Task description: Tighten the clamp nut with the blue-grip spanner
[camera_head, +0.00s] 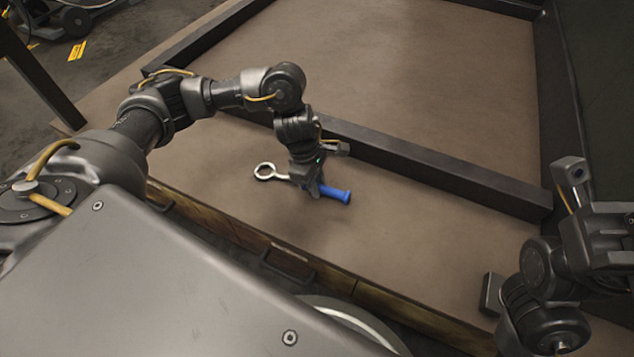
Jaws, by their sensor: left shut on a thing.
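The spanner has a blue grip (336,194) pointing right and a bright metal ring end (265,171) pointing left. My left gripper (313,187) is shut on the spanner, near where the metal shank meets the blue grip. The spanner lies close to the brown surface; I cannot tell whether it touches it. The fingers hide part of its middle. My right arm is at the lower right, and I cannot make out its fingertips clearly. No clamp nut can be made out in this view.
A dark raised bar (430,168) crosses the brown surface (420,260) just behind the spanner. A dark wall (590,110) stands at the right. The surface between the spanner and my right arm is clear. Wheeled equipment (75,20) stands at the far upper left.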

